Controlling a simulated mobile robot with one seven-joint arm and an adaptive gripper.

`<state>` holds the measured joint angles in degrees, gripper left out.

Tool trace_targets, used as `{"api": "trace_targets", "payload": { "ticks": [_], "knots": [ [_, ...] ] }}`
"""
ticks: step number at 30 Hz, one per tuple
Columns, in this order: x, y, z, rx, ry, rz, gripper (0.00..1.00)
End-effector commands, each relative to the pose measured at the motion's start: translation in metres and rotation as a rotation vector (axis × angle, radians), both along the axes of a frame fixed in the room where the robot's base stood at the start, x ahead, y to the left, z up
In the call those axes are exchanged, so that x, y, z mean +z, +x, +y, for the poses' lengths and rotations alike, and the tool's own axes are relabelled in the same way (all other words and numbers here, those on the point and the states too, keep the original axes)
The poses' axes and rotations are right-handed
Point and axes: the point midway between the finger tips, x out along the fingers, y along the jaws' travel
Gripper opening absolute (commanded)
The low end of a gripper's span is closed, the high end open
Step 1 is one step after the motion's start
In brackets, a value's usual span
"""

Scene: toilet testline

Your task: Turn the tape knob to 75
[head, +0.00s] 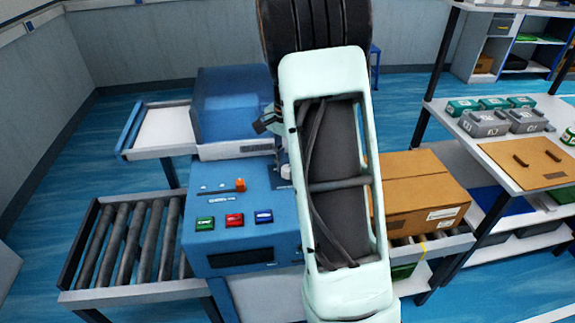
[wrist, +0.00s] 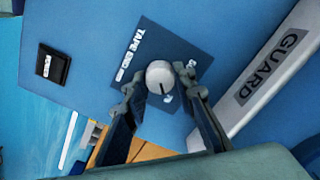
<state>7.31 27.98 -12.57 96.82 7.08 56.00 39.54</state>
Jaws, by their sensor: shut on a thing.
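The tape knob (wrist: 160,77) is a round, light grey knob with a dark pointer line, on a dark blue label plate (wrist: 143,45) in the wrist view. The plate carries white lettering that reads in part "TAPE". My gripper (wrist: 158,82) has one finger on each side of the knob and is shut on it. The pointer line runs toward the lower part of the wrist view. Much of the scale is hidden behind the fingers and knob, so the setting cannot be read.
The blue machine (head: 235,215) has green, red and blue buttons and an orange-tipped lever (head: 240,185) on top. A white bar marked GUARD (wrist: 270,75) lies right of the knob. A black switch (wrist: 54,66) is at left. A cardboard box (head: 425,190) sits on the right conveyor.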

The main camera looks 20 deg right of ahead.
Motion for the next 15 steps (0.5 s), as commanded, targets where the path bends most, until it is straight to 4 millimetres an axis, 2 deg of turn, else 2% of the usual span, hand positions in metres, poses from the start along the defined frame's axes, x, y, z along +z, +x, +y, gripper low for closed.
{"api": "trace_targets", "payload": {
  "ticks": [4,5,9,15],
  "knots": [
    [0.001,0.0011,-0.0006,0.0,-0.001,-0.004,0.0],
    [0.001,0.001,-0.0007,0.0,-0.001,-0.004,0.27],
    [0.0008,0.0008,-0.0005,0.0,-0.001,-0.003,0.42],
    [0.0003,0.0004,-0.0003,0.001,0.0,-0.001,0.42]
  ]
}}
